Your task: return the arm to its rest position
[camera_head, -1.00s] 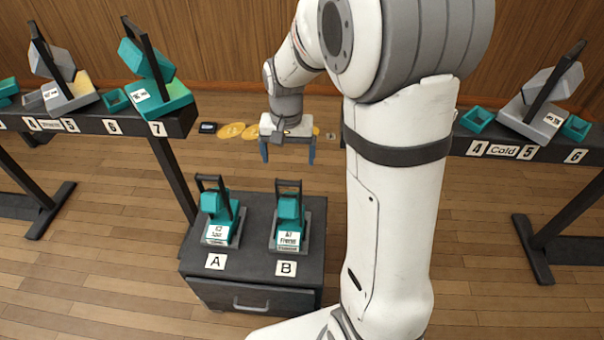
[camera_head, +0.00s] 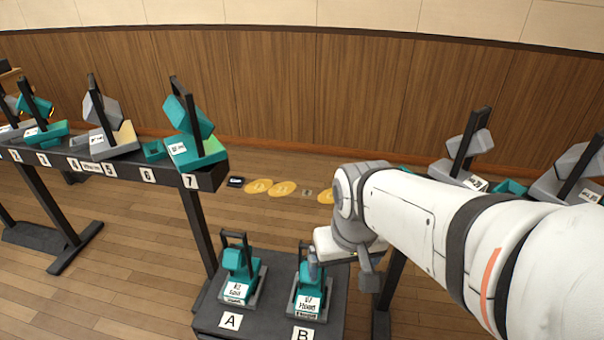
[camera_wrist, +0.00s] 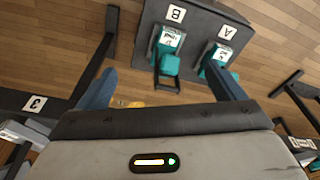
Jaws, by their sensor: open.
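My arm runs from the gripper to the lower right, large in the head view.
Teal lamps A (camera_head: 238,272) and B (camera_head: 308,290) stand on a dark cabinet (camera_head: 268,322). A dark rail (camera_head: 208,181) with several lamps is at left; another lamp stand (camera_head: 463,150) is at right. Yellow floor discs (camera_head: 282,188) lie beyond.

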